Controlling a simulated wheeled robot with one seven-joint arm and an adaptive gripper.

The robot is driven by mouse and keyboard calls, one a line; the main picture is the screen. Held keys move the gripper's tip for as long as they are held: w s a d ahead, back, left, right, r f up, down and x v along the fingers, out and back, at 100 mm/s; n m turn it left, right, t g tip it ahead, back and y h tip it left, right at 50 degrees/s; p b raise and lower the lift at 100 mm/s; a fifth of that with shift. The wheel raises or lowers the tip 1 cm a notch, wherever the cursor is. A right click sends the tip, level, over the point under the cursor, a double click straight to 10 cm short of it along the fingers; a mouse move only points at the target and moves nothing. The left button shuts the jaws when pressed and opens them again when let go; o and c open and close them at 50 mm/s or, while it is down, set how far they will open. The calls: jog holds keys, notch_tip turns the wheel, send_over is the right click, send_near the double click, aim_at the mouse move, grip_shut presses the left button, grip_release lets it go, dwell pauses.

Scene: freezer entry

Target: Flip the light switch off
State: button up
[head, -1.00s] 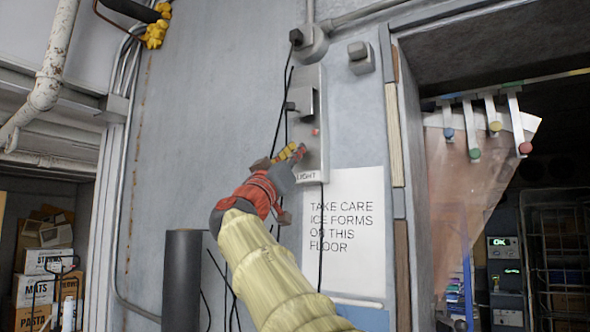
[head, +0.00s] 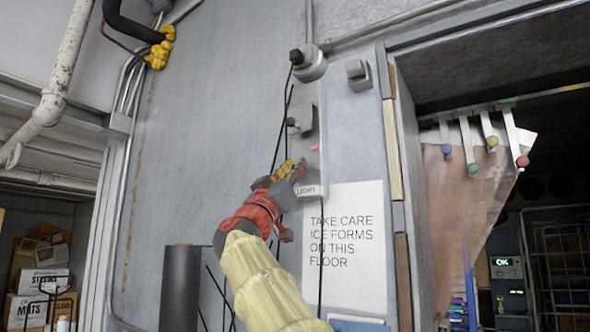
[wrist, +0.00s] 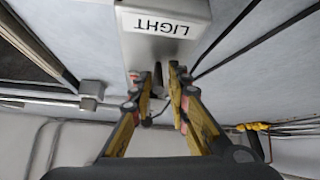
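The light switch is a tall grey box (head: 310,104) on the wall, with a label reading LIGHT at its lower end and a small red spot on its face. The label (wrist: 160,24) shows upside down in the wrist view. My gripper (head: 296,168) is at the lower left part of the box, above the label, and covers part of its face. In the wrist view, the fingers of my gripper (wrist: 160,74) are apart, with a dark narrow piece (wrist: 158,82) showing between their tips. I cannot tell whether this is the switch lever or whether the fingers touch it.
A white sign (head: 345,245) about ice hangs below right of the box. Dark cables run down beside the box. The freezer doorway (head: 480,90) with a strip curtain is at the right. A dark cylinder (head: 181,288) stands at lower left.

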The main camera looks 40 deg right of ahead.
jog(key=shift+o, duration=1.2)
jog(key=shift+s, duration=0.1)
jog(key=v, duration=1.2)
